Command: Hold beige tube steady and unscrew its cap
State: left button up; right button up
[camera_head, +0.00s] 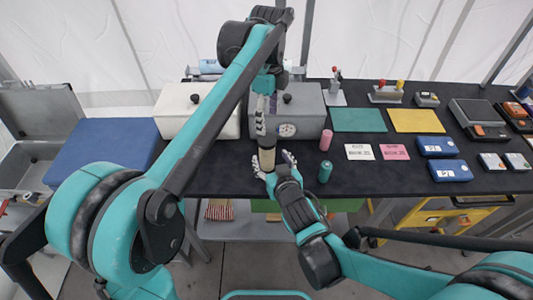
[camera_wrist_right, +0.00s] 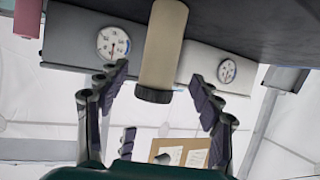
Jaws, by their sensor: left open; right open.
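The beige tube (camera_head: 267,159) stands near the front edge of the dark table, with a black cap (camera_head: 266,141) on its upper end. In the right wrist view, which looks upside down, the beige tube (camera_wrist_right: 164,48) hangs from the top and its black cap (camera_wrist_right: 153,95) points downward. My right gripper (camera_head: 274,166) is open, with its fingers on either side of the tube; they appear apart from it in the wrist view (camera_wrist_right: 160,85). My left gripper (camera_head: 261,124) is open above the cap. Whether it touches the cap is hidden.
A grey box (camera_head: 312,113) with a dial and a white box (camera_head: 172,106) stand behind the tube. A pink cylinder (camera_head: 326,140) and a green cylinder (camera_head: 325,172) stand close to the right. A blue-topped case (camera_head: 105,142) is at the left. Coloured mats and small devices fill the right side.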

aim_at(269, 154)
jog(key=shift+x, duration=3.15)
jog(key=shift+d, duration=0.1)
jog(key=shift+s, duration=0.1)
grip_shut()
